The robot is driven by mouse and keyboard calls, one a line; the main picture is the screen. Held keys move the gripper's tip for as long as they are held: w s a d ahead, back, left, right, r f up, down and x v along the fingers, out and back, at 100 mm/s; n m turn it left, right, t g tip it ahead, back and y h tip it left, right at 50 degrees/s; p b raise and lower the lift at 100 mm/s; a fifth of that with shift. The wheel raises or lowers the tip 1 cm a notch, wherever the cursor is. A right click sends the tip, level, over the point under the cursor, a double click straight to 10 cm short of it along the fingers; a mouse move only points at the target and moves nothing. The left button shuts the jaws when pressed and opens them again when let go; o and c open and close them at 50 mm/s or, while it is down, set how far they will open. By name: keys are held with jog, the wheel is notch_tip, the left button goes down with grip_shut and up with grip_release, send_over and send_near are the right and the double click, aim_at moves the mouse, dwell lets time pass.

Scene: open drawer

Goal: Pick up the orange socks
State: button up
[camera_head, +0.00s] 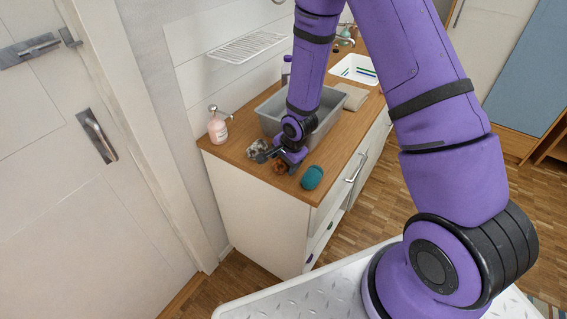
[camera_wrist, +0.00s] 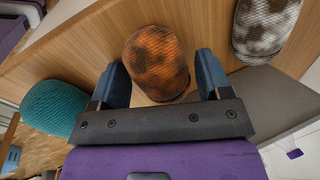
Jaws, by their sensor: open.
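The orange socks (camera_wrist: 155,62) are a rounded orange-and-brown mottled bundle on the wooden counter. In the wrist view they sit between the two blue fingers of my gripper (camera_wrist: 162,80), with a gap at the right finger; whether the left finger touches them I cannot tell. My gripper is open and low over the counter. In the head view the orange socks (camera_head: 279,167) show just beneath and beside my gripper (camera_head: 280,158), partly hidden by it.
A teal bundle (camera_head: 312,177) lies to the right and a grey-white mottled bundle (camera_head: 257,148) to the left on the counter (camera_head: 236,157). A grey bin (camera_head: 268,117) stands behind, with a pink soap bottle (camera_head: 217,128) at the left edge.

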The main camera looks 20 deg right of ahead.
jog(key=shift+c, duration=0.4)
jog(key=c, duration=0.7)
jog(key=shift+c, duration=0.2)
jog(key=shift+r, duration=0.15)
